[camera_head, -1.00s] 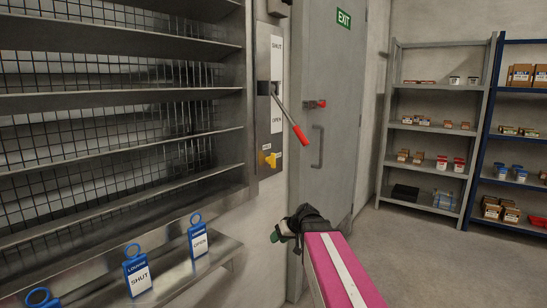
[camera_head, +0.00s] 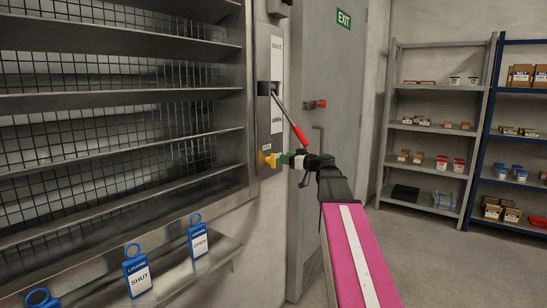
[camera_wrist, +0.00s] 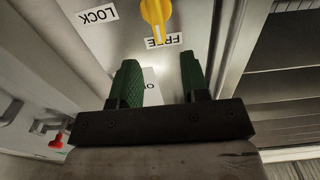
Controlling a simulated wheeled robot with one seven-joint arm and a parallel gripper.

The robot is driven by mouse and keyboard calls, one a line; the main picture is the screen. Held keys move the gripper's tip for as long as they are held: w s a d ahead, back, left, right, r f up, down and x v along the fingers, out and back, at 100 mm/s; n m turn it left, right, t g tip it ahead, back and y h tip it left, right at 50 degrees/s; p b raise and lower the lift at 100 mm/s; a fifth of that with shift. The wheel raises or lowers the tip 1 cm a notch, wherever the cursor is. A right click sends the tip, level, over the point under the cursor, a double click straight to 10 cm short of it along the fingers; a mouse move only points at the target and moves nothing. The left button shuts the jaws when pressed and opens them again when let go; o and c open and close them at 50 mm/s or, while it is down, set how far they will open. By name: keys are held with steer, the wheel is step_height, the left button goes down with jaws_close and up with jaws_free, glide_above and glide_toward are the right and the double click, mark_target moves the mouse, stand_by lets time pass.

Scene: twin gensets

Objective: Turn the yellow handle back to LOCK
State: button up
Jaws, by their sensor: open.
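The yellow handle (camera_head: 266,160) is on the metal panel (camera_head: 264,100) beside the louvre slats in the head view. In the wrist view the yellow handle (camera_wrist: 155,14) is at the top edge, partly cut off. Its narrow end lies at the upside-down FREE label (camera_wrist: 172,40). The LOCK label (camera_wrist: 98,15) is to the left of it there. My gripper (camera_wrist: 160,62) has green finger pads, which stand apart with nothing between them. The handle is beyond the fingertips, apart from them. In the head view my gripper (camera_head: 285,159) is just right of the handle.
A lever with a red grip (camera_head: 300,135) sticks out of the panel just above my gripper. Blue tags (camera_head: 137,272) stand on a ledge at lower left. Floor on the right is clear.

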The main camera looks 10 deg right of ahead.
mark_target(275, 155)
steer(key=x, duration=0.7)
steer(key=shift+w+a, duration=0.2)
jaws_close()
